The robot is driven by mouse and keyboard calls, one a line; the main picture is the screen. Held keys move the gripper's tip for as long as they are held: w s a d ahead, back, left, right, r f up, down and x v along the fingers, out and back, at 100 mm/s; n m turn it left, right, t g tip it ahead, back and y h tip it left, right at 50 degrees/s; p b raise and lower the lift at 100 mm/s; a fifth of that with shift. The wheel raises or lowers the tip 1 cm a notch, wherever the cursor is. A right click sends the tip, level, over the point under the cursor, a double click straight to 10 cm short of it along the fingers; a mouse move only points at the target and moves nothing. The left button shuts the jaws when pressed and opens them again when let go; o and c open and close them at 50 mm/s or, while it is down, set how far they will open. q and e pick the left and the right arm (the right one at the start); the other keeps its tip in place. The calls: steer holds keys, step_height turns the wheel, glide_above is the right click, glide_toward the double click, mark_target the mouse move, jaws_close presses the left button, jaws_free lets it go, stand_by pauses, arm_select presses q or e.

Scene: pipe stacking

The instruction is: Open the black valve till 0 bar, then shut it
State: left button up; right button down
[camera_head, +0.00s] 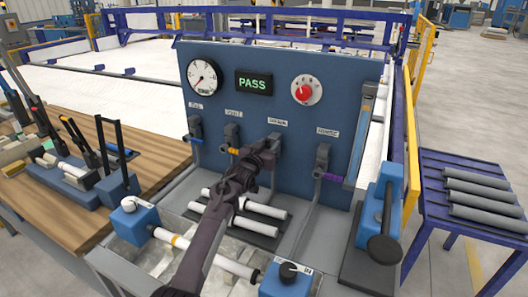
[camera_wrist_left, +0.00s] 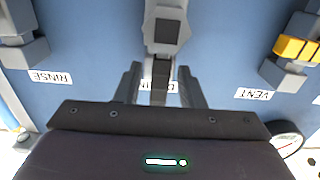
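The black valve (camera_head: 276,141) is on the blue panel under a small white label, between the yellow-handled and purple-handled valves. My left gripper (camera_head: 267,150) is right in front of it and hides most of its handle. In the left wrist view, the valve's grey body (camera_wrist_left: 165,28) is at the top centre. Its dark handle (camera_wrist_left: 159,92) lies between the fingers of my left gripper (camera_wrist_left: 160,88), with a gap on both sides. The pressure gauge (camera_head: 202,75) is at the panel's upper left; its reading is too small to tell. My right gripper is not in view.
A green PASS display (camera_head: 254,83) and a red knob (camera_head: 304,91) are on the panel (camera_head: 345,80). The yellow-handled valve (camera_head: 232,134) and purple-handled valve (camera_head: 322,160) flank the black one. White pipes (camera_head: 265,209) lie below. A blue clamp (camera_head: 376,210) stands at right.

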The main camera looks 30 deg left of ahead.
arm_select(q)
steer(key=s+b, duration=0.1)
steer(key=s, duration=0.6)
steer(key=shift+d, duration=0.2)
steer(key=shift+f, duration=0.1)
